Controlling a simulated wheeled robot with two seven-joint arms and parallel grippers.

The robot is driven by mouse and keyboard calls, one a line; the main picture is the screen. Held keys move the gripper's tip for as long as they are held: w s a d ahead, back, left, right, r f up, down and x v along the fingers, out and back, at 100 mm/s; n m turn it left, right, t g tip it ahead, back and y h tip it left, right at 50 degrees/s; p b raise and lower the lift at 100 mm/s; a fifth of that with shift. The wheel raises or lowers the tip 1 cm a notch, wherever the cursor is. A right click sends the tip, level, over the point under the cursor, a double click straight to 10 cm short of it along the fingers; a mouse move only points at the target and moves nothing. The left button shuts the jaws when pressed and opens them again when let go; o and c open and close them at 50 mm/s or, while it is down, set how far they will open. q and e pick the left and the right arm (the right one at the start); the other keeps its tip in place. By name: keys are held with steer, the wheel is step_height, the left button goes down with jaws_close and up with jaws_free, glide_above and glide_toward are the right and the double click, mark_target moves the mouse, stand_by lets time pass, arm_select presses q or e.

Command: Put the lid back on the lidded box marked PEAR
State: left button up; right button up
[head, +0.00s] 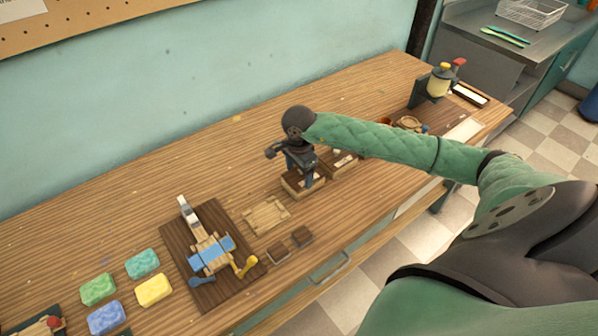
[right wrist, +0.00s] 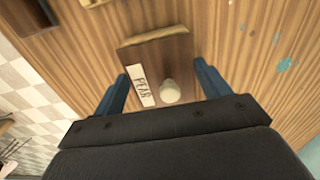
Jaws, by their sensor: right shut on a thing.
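My right gripper (head: 302,182) points down over a small wooden box (head: 292,187) in the middle of the table in the head view. In the right wrist view its blue fingers (right wrist: 163,88) stand either side of a wooden lid with a pale round knob (right wrist: 169,91), and the jaws are shut on it. A white label reading PEAR (right wrist: 143,85) shows left of the knob. The gripper hides most of the box and lid in the head view, so I cannot tell whether the lid sits flush. My left gripper is not in view.
A second wooden box (head: 341,164) stands close at the right. The table behind is clear.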

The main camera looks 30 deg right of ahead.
steer(key=shift+b, duration=0.5)
stand_by(0.8)
steer(key=shift+f+b, duration=0.55)
steer(key=shift+b, duration=1.1)
stand_by(2.7)
steer(key=o, duration=1.1)
steer(key=shift+r, duration=0.1)
steer(key=shift+r+p, duration=0.5)
steer(key=shift+r, duration=2.95)
